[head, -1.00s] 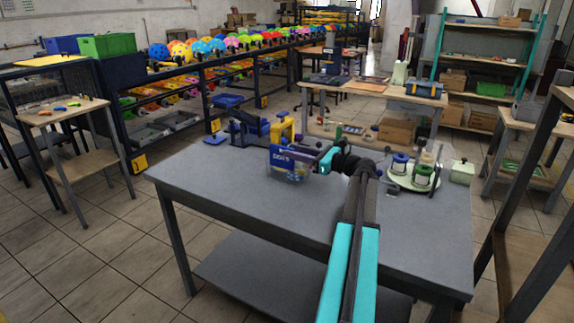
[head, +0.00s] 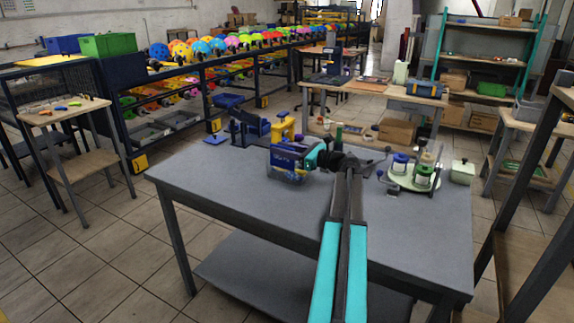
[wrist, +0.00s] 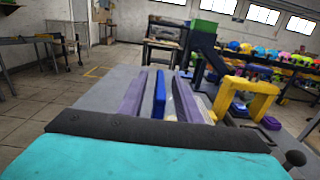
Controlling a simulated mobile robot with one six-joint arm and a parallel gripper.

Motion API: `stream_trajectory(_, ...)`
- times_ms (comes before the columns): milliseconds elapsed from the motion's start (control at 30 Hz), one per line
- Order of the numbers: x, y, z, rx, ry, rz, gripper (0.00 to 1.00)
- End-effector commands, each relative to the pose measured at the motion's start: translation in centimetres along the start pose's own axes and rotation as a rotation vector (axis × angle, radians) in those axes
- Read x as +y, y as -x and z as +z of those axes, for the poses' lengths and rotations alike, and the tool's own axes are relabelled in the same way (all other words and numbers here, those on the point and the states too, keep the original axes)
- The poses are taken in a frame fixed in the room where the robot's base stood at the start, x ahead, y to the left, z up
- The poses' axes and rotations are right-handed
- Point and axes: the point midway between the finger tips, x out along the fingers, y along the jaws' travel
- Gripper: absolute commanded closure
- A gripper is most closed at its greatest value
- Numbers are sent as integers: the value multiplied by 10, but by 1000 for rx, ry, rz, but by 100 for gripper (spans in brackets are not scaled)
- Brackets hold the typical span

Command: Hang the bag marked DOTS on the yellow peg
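A clear bag with a blue label (head: 285,162) is at the back left of the grey table (head: 215,180) in the head view. Its lettering is too small to read for certain. A yellow stand (head: 284,126) is just behind it; the same yellow shows as an arch (wrist: 247,95) at the right of the wrist view. My gripper (head: 306,158) is at the bag. In the wrist view, its two purple fingers (wrist: 160,88) are apart, with a blue strip (wrist: 160,95) between them and visible gaps. Clear plastic (wrist: 186,103) shows beside the right finger. The yellow peg itself is not clearly seen.
A round pale tray (head: 408,182) with blue-and-white and green containers stands at the right of the table. A dark blue device (head: 250,125) is behind the bag. The table's front left is clear.

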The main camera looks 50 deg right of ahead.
Motion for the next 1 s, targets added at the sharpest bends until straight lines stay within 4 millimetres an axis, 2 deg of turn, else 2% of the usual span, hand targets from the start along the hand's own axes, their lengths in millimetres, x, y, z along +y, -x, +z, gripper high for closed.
stream_trajectory(467,0,1,0,0,0,-1,69)
stream_trajectory(500,0,1,0,0,0,-1,70)
stream_trajectory(667,0,1,0,0,0,-1,97)
stream_trajectory(700,0,1,0,0,0,-1,100)
stream_trajectory(1000,0,1,0,0,0,-1,100)
